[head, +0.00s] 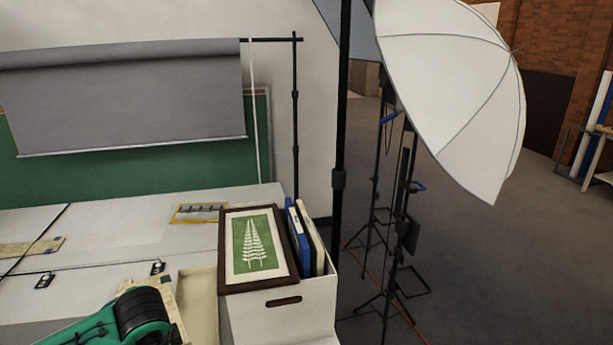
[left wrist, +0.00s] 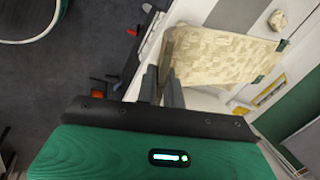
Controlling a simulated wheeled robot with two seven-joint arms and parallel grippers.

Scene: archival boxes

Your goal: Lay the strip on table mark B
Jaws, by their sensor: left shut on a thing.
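A pale, patterned strip (left wrist: 225,52) extends from between my left gripper's fingers (left wrist: 165,84) in the left wrist view. The gripper is shut on its near end. In the head view, part of the strip (head: 170,300) shows beside my green and black left wrist at the bottom; the fingertips are hidden there. The white table (head: 120,228) has dark lines and small black tags, one at left (head: 43,281) and one nearer the box (head: 157,268). I cannot read a letter B on any mark. My right gripper is not in view.
A white box (head: 283,315) with a framed fern picture (head: 252,248) and blue and cream folders stands right of the strip. A yellow-edged piece (head: 200,213) and another patterned piece (head: 30,247) lie on the table. Light stands and a white umbrella (head: 455,85) are to the right.

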